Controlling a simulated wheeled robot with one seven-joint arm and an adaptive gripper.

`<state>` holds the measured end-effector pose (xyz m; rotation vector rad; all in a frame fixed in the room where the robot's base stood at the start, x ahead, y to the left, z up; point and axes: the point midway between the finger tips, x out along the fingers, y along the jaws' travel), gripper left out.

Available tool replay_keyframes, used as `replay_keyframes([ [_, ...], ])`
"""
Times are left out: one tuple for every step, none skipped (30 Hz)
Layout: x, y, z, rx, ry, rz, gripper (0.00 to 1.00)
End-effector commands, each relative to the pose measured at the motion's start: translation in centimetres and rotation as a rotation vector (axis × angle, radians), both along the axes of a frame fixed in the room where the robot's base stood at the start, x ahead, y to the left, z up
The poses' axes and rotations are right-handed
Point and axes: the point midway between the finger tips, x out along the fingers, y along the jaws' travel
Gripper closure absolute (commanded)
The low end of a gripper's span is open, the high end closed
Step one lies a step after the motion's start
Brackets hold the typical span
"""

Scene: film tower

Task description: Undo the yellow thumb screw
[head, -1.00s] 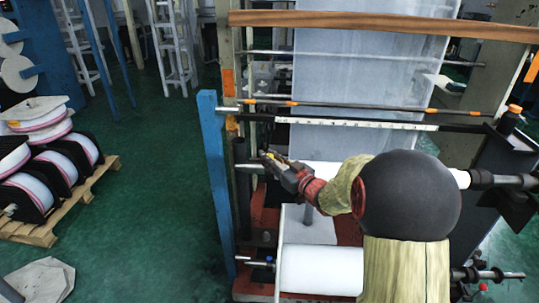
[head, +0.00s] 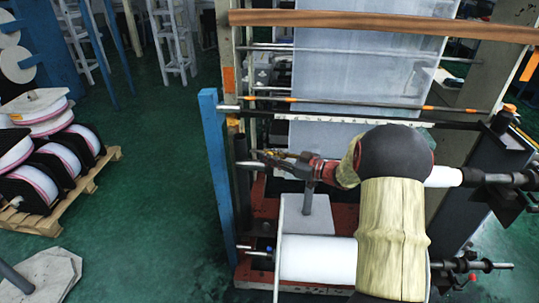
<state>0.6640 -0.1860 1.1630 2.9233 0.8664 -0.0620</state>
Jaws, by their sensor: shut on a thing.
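My gripper (head: 266,156) is at the left end of the upper roll's shaft, between the blue post and the roll. It is shut on a small yellow piece at its fingertips, which I take as the yellow thumb screw (head: 264,152). The fingers cover most of the screw, and its shape is too small to tell. The upper white roll (head: 440,176) lies across the machine, partly hidden behind my arm. The shaft's left end (head: 243,165) shows just below the fingers.
A blue post (head: 213,160) stands close left of the gripper. A lower white roll (head: 318,261) lies below. A ruled bar (head: 320,119) and a hanging film sheet (head: 360,60) are behind. A pallet (head: 40,218) of reels stands at the left, with clear green floor between.

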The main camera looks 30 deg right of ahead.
Motion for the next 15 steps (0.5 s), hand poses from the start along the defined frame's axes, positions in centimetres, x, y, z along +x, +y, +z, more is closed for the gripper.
replay_keyframes([
  [0.02,0.01,0.05,0.000,-0.001,0.000,1.00],
  [0.02,0.01,0.05,0.000,-0.001,0.000,1.00],
  [0.02,0.01,0.05,0.000,-0.001,0.000,1.00],
  [0.02,0.01,0.05,0.000,-0.001,0.000,1.00],
  [0.02,0.01,0.05,0.000,-0.001,0.000,1.00],
  [0.03,0.01,0.06,0.000,-0.001,0.000,1.00],
  [0.03,0.01,0.06,0.000,-0.001,0.000,1.00],
  [0.03,0.01,0.06,0.000,-0.001,0.000,0.80],
  [0.03,0.01,0.06,0.000,-0.001,0.000,0.78],
  [0.03,0.01,0.06,0.000,-0.001,0.000,0.76],
  [0.03,0.01,0.06,0.000,-0.001,-0.001,0.74],
  [0.03,0.01,0.06,0.000,-0.001,-0.001,0.72],
  [0.03,0.01,0.05,0.000,-0.001,-0.001,0.71],
  [0.02,0.01,0.05,0.000,-0.001,-0.001,0.69],
  [0.02,0.01,0.05,0.000,-0.001,-0.001,0.67],
])
